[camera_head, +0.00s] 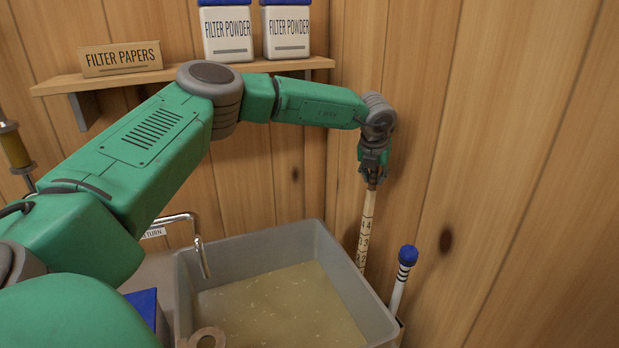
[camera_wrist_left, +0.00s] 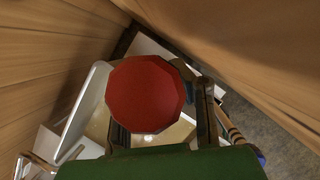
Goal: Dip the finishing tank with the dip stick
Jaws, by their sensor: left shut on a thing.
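The finishing tank (camera_head: 318,236) is a grey open basin with cloudy amber liquid (camera_head: 280,305) in it. The dip stick (camera_head: 366,222) is a pale wooden stick with black marks and numbers. My left gripper (camera_head: 373,178) is shut on its upper part and holds it nearly upright. The stick's lower end is hidden behind the tank's right rim, so it appears outside the tank, by the wooden wall. In the left wrist view a red, many-sided knob (camera_wrist_left: 145,95) fills the middle and hides the fingertips. My right gripper is not in view.
A white blue-capped stick with dark bands (camera_head: 402,280) leans right of the tank. A bent metal pipe (camera_head: 200,245) hangs over the tank's left rim. A shelf (camera_head: 180,77) carries a filter papers box (camera_head: 120,58) and two filter powder tubs (camera_head: 228,32).

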